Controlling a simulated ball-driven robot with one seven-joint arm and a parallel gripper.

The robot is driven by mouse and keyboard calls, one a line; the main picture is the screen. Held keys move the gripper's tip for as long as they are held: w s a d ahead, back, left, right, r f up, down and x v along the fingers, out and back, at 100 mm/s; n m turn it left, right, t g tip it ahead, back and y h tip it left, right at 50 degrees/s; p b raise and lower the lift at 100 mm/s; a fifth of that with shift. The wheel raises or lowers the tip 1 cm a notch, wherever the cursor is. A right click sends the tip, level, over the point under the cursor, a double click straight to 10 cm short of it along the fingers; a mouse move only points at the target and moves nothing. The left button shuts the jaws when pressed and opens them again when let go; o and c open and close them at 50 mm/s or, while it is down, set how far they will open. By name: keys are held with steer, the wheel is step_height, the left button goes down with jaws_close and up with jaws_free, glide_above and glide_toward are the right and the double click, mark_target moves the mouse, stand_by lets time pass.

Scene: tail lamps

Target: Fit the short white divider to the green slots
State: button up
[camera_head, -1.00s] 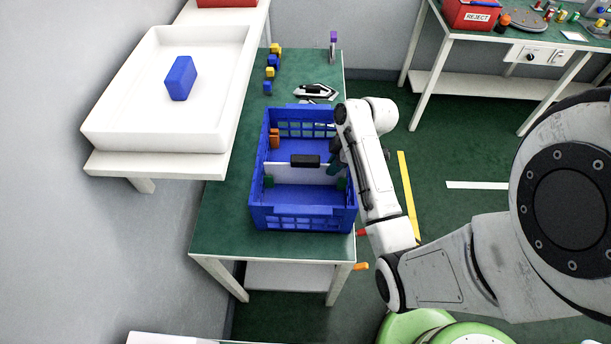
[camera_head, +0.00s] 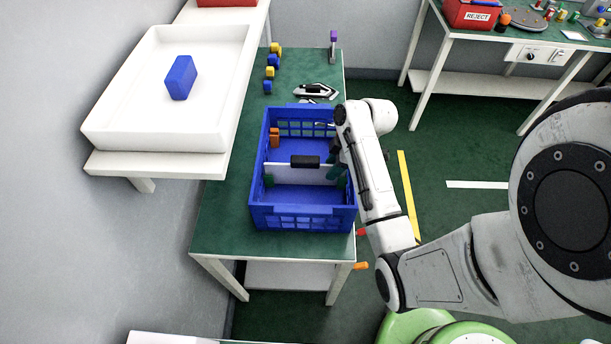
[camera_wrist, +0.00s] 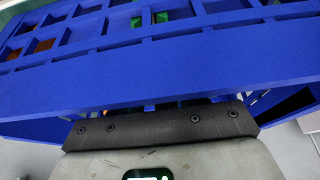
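The white divider (camera_head: 300,174) stands upright across the blue crate (camera_head: 301,223), with a black grip (camera_head: 305,161) on its top edge. Its ends are near the left green slot (camera_head: 268,181) and the right green slot (camera_head: 342,182); I cannot tell if it is fully seated. An orange slot (camera_head: 275,138) is on the left wall, farther back. My gripper (camera_head: 334,168) is at the crate's right wall, by the divider's right end, mostly hidden by my arm. In the wrist view the crate's blue wall (camera_wrist: 150,75) hides my fingertips.
The crate stands on a green-topped table (camera_head: 215,220). Behind it are a dark-and-white tool (camera_head: 316,92) and several small blue and yellow blocks (camera_head: 272,60). A white tray (camera_head: 135,105) on the left holds a blue block (camera_head: 181,78).

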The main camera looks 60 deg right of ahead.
steer(key=p+v, duration=0.1)
steer(key=v, duration=0.8)
steer(key=shift+r, duration=0.3)
steer(key=shift+s+d+r+p, duration=0.15)
steer(key=shift+s+r+p, duration=0.3)
steer(key=shift+p, duration=0.3)
steer(key=shift+w, duration=0.15)
